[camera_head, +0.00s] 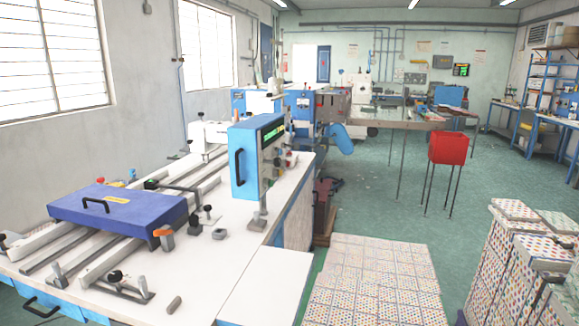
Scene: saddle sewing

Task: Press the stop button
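A blue and white control box (243,158) stands upright on the white bench of the machine, left of the picture's middle. Its right-hand face has a green display near the top. Small buttons sit below the display, but they are too small to tell which one is the stop button. Neither of my grippers is in view.
The white machine bench (237,245) carries a blue cover plate (118,207), rails and clamps. Patterned stacks (372,280) stand at the front middle, with more at the right (520,262). A red bin (447,148) stands behind. Green floor lies open between.

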